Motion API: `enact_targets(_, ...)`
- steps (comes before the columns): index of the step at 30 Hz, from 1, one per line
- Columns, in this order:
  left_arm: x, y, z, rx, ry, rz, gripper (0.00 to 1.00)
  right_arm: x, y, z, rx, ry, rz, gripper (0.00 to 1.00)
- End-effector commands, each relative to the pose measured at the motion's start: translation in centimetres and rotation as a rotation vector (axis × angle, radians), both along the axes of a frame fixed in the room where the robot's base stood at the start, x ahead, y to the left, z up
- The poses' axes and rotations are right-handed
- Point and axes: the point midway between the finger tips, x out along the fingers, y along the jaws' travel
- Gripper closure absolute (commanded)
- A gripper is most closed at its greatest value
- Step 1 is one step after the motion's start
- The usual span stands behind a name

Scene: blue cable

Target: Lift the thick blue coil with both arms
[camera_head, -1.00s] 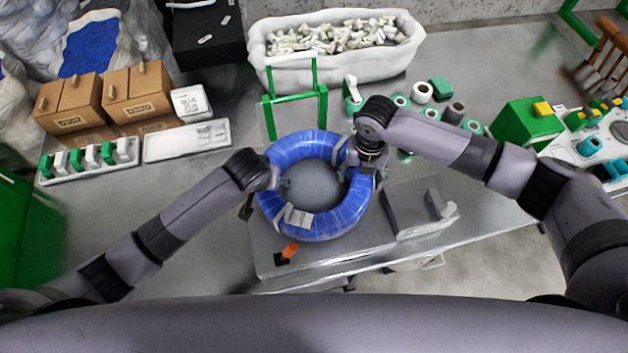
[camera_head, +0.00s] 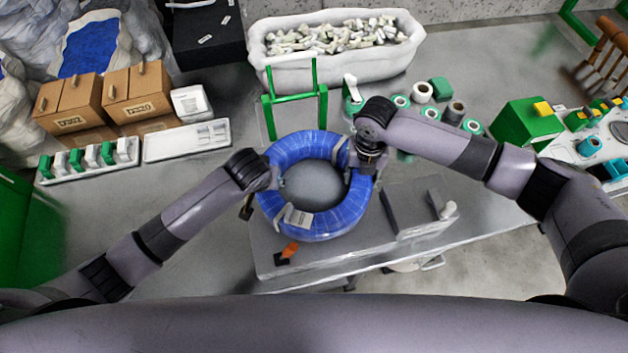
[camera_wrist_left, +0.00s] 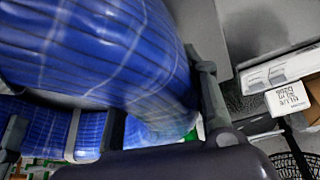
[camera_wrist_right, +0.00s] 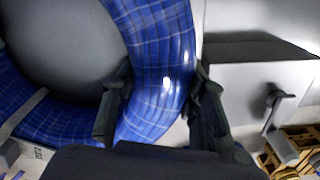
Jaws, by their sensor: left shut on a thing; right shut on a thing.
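The thick blue coil (camera_head: 325,225) is a wrapped ring with a white label, in the middle of the head view over the grey table. My left gripper (camera_head: 268,180) is shut on the coil's left side; in the left wrist view the blue coil (camera_wrist_left: 110,50) fills the space between the fingers. My right gripper (camera_head: 365,172) is shut on the coil's right side; in the right wrist view its fingers stand on both sides of the blue coil (camera_wrist_right: 158,70). The coil's underside is hidden, so I cannot tell whether it touches the table.
A green frame (camera_head: 293,100) stands just behind the coil. A grey bracket (camera_head: 418,212) lies to the right, and an orange-and-black tool (camera_head: 287,252) lies in front. A white bin (camera_head: 335,65) of small parts, cardboard boxes (camera_head: 138,100) and several spools (camera_head: 422,92) stand farther back.

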Motion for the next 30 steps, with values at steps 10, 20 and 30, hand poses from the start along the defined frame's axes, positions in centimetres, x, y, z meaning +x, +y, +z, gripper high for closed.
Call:
enact_targets(10,-0.02,-0.03,0.00,-0.001,0.000,-0.001,1.00,0.01,0.18,0.04,0.004,-0.001,0.001,1.00)
enact_targets(20,-0.03,-0.04,0.01,-0.001,0.000,-0.001,1.00,0.02,0.22,0.05,0.005,-0.001,0.001,1.00)
enact_targets(30,0.14,-0.15,0.59,-0.004,-0.006,-0.002,1.00,0.15,0.34,0.60,0.009,-0.005,0.001,1.00)
